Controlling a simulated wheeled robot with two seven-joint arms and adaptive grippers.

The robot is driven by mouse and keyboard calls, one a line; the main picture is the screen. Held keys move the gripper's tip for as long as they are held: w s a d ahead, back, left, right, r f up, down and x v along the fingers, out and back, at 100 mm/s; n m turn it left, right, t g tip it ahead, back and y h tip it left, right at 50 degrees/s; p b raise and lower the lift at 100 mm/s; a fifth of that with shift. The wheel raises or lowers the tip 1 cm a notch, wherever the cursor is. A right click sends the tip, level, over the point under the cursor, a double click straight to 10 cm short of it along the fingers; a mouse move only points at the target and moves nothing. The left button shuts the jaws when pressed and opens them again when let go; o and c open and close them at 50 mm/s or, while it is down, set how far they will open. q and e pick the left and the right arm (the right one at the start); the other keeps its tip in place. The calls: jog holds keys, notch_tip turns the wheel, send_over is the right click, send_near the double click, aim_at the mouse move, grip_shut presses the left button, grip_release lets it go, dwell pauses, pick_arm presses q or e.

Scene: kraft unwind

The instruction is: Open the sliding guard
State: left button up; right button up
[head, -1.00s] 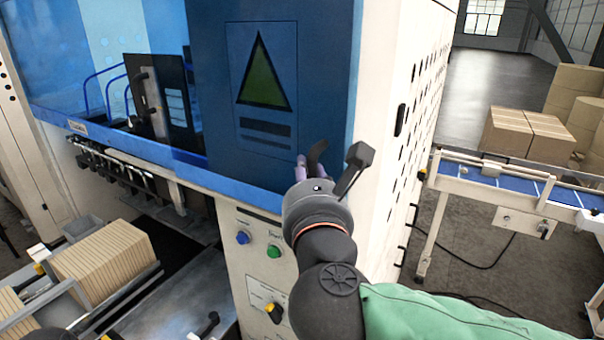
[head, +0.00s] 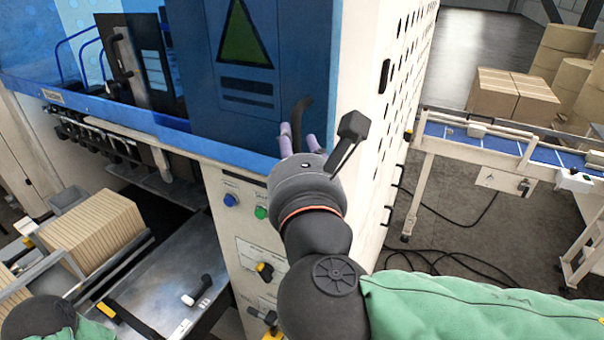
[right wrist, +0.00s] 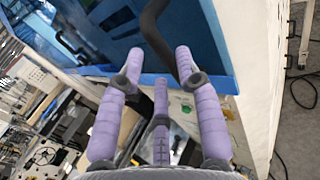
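The guard is a blue panel (head: 190,60) with a green triangle sign on the front of the machine. Its black curved handle (head: 303,110) stands near the panel's right edge. My right gripper (head: 297,138) is at the handle, its lilac fingers spread. In the right wrist view the same handle (right wrist: 155,30) runs in front of and between the open fingertips (right wrist: 172,65), close to the right finger; I cannot tell whether they touch. A dark link of my left arm shows at the bottom left of the head view, but my left gripper is out of sight.
Below the panel are blue (head: 231,200) and green (head: 261,212) buttons. Stacked brown sheets (head: 95,230) sit at the left by a metal plate (head: 165,290). A blue-belted conveyor (head: 500,140) with cartons (head: 512,95) stands at the right. Cables lie on the floor.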

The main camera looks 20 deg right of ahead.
jog(key=s+a, duration=0.1)
jog(key=s, duration=0.6)
jog(key=shift+s+a, duration=0.25)
dwell(0.3)
